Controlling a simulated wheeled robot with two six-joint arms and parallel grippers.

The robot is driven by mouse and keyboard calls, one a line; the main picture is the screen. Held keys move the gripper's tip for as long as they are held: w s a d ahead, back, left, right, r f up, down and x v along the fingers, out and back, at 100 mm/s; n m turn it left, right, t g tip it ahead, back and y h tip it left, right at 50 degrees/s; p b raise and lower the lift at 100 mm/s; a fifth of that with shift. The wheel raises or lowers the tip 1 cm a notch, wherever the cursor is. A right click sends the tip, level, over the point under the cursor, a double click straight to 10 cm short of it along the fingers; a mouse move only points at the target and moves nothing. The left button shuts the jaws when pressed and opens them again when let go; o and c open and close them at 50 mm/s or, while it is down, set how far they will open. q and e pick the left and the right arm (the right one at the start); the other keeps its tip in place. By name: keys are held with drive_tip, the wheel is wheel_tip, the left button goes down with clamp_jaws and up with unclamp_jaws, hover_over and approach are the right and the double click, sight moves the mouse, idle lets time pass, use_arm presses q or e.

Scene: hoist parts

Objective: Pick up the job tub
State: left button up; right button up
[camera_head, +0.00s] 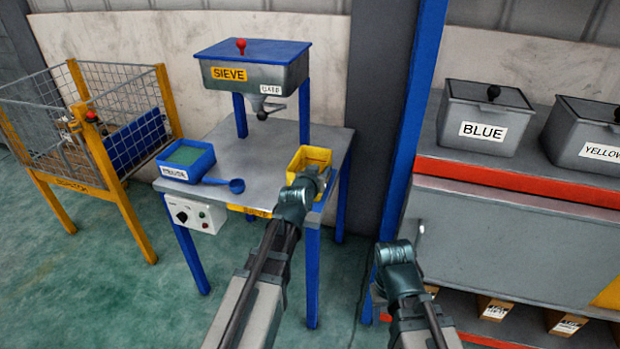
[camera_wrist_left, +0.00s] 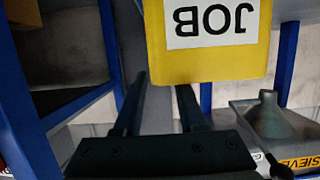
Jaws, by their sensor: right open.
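The job tub (camera_head: 309,157) is a small yellow open box at the right end of the grey table. In the left wrist view the tub (camera_wrist_left: 208,50) fills the upper middle, its JOB label upside down. My left gripper (camera_head: 312,182) is at the tub's near side in the head view, partly hidden by its own wrist. In the left wrist view the two dark fingers of the left gripper (camera_wrist_left: 162,82) are apart, with nothing seen between them. My right gripper (camera_head: 388,262) is low in front of the cabinet, away from the tub; its fingers are mostly hidden.
The sieve (camera_head: 255,72) stands above the table's back. A blue tray (camera_head: 186,160) and blue scoop (camera_head: 236,185) lie left of the tub. A blue post (camera_head: 412,120) and the cabinet (camera_head: 490,225) with BLUE and YELLOW bins stand right. A mesh cage (camera_head: 110,90) is left.

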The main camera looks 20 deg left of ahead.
sight(327, 164)
use_arm(q)
drive_tip(key=x, duration=0.2)
drive_tip(key=b+x, duration=0.1)
drive_tip(key=x, duration=0.2)
drive_tip(key=shift+w+d+r, duration=0.15)
drive_tip(key=shift+d+r, duration=0.05)
drive_tip(key=shift+d, duration=0.05)
drive_tip(key=shift+c, duration=0.2)
clamp_jaws()
idle(1.0)
